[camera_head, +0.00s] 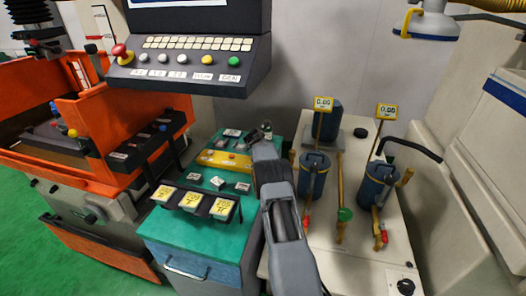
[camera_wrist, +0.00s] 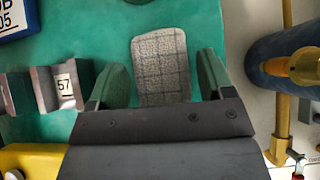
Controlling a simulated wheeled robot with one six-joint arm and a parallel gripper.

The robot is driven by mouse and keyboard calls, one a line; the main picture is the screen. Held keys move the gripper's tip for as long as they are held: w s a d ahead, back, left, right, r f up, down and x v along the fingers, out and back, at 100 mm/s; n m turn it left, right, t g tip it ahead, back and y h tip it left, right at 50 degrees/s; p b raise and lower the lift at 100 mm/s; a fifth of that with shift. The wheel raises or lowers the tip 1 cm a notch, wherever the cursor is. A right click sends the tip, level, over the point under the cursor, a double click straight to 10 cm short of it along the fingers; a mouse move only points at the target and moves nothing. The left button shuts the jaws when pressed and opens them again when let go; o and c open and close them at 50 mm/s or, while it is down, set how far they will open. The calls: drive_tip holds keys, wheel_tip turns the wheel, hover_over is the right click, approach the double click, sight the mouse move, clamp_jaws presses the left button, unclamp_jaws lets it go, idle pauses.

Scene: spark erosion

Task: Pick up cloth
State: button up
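A grey checked cloth (camera_wrist: 160,62) lies flat on the teal cabinet top (camera_wrist: 100,30) in the wrist view. My gripper (camera_wrist: 161,78) is open, with one finger left of the cloth and one right of it. The near end of the cloth lies between the fingers or runs under the gripper body. I cannot tell whether the fingers touch the top. In the head view my gripper (camera_head: 264,134) is over the far right part of the cabinet top, and the cloth cannot be made out there.
A metal block labelled 57 (camera_wrist: 55,86) sits close left of my gripper. A yellow bar (camera_head: 222,160) and small blocks lie on the cabinet top. Blue canisters (camera_head: 313,177) with brass pipes stand to the right. A control panel (camera_head: 190,66) overhangs at the back left.

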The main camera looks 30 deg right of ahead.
drive_tip(key=c, duration=0.6)
drive_tip(key=shift+c, duration=0.2)
drive_tip(key=shift+r, duration=0.1)
